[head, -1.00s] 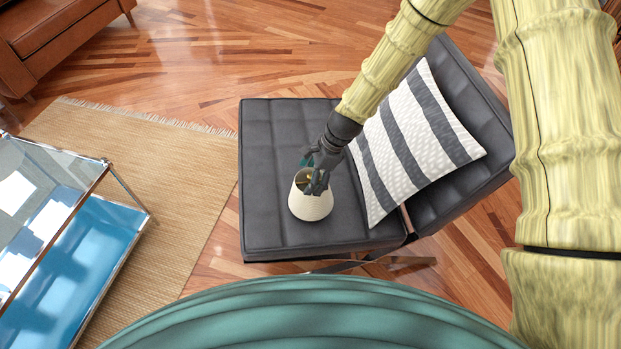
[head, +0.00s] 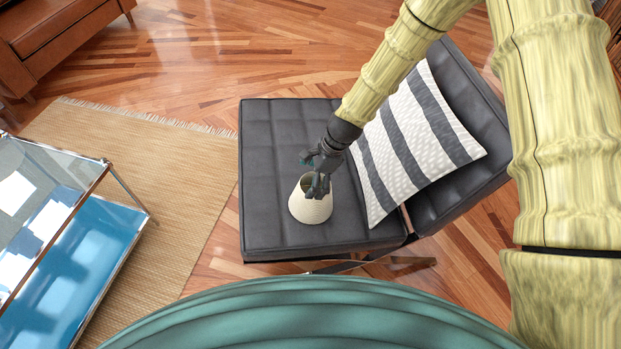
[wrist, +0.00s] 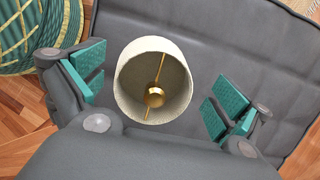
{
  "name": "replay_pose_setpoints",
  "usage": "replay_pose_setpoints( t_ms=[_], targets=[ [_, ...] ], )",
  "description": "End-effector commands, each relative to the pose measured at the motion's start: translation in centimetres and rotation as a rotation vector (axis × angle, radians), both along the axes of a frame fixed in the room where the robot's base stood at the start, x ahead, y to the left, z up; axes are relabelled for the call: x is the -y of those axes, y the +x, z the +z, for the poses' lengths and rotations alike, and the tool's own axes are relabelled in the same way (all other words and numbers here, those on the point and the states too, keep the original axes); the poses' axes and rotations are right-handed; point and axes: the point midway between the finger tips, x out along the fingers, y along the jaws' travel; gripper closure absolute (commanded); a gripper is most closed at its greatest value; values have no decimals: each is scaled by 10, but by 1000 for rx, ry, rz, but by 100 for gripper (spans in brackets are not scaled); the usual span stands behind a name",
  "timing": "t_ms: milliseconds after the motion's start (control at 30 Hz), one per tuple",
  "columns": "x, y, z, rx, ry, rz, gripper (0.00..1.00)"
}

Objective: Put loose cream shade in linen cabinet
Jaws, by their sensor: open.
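The cream shade (head: 311,207) stands on the seat of a dark grey chair (head: 285,130), its narrower open end up. My gripper (head: 316,172) is just above the shade, at its top rim. In the wrist view, the shade (wrist: 153,85) lies between my open gripper's (wrist: 150,88) teal finger pads, with a gap on each side. A brass rod and hub show inside the shade. Neither pad visibly touches it. I do not see a linen cabinet that I can identify.
A striped cushion (head: 415,140) leans on the chair back, right of my gripper. A glass-topped table with a blue lower shelf (head: 75,262) stands at left on a woven rug (head: 185,190). Wooden floor lies open behind the chair.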

Motion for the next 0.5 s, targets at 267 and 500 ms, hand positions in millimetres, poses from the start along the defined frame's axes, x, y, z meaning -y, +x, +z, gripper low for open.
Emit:
replay_pose_setpoints(
  t_ms=[267, 500],
  targets=[
    [13, 3, 32, 3, -1, 0, 0],
    [28, 4, 69, 3, -1, -1, 0]
  ],
)
